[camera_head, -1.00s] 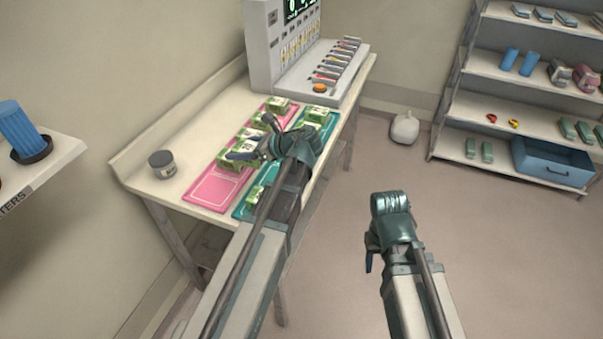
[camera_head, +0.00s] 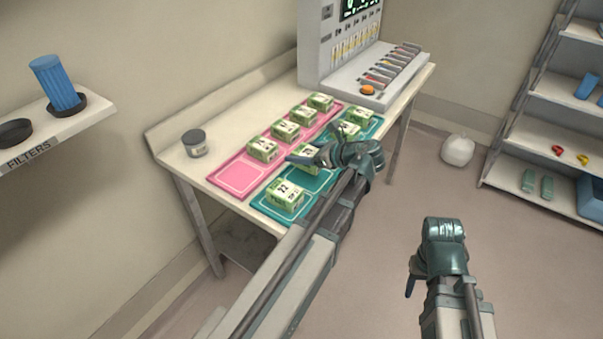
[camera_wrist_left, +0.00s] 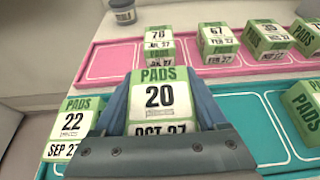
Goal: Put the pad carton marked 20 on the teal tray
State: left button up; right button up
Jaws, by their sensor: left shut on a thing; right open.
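The pad carton marked 20 (camera_wrist_left: 160,97) is between the fingers of my left gripper (camera_wrist_left: 160,112), its label facing the wrist camera. In the head view the left gripper (camera_head: 309,156) is shut on this green and white carton (camera_head: 307,153), over the middle of the teal tray (camera_head: 318,182). I cannot tell whether the carton touches the tray. The teal tray also shows in the left wrist view (camera_wrist_left: 255,135). A carton marked 22 (camera_head: 285,194) stands at the tray's near end and another carton (camera_head: 346,130) farther along. My right gripper (camera_head: 411,286) is open, off the table.
The pink tray (camera_head: 238,178) lies beside the teal one, with several pad cartons and a bare near-end slot. A grey jar (camera_head: 195,142) stands left of it. A monitor unit (camera_head: 320,50) fills the table's far end. Open floor lies to the right.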

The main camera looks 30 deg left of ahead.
aim_at(301, 172)
pick_arm(q)
jog(key=shift+f, duration=0.5)
pick_arm(e)
jog(key=shift+f, duration=0.45)
pick_arm(q)
notch_tip(301, 172, down, 3)
jog(key=b, duration=0.3)
jog(key=shift+f+b, duration=0.2)
jog(key=shift+b, duration=0.15)
pick_arm(e)
notch_tip(301, 172, down, 4)
jog(key=shift+r, duration=0.25)
pick_arm(q)
jog(key=shift+f, duration=0.2)
jog(key=o, duration=1.5)
pick_arm(e)
jog(key=shift+f, duration=0.1)
pick_arm(q)
jog(key=shift+r, duration=0.1)
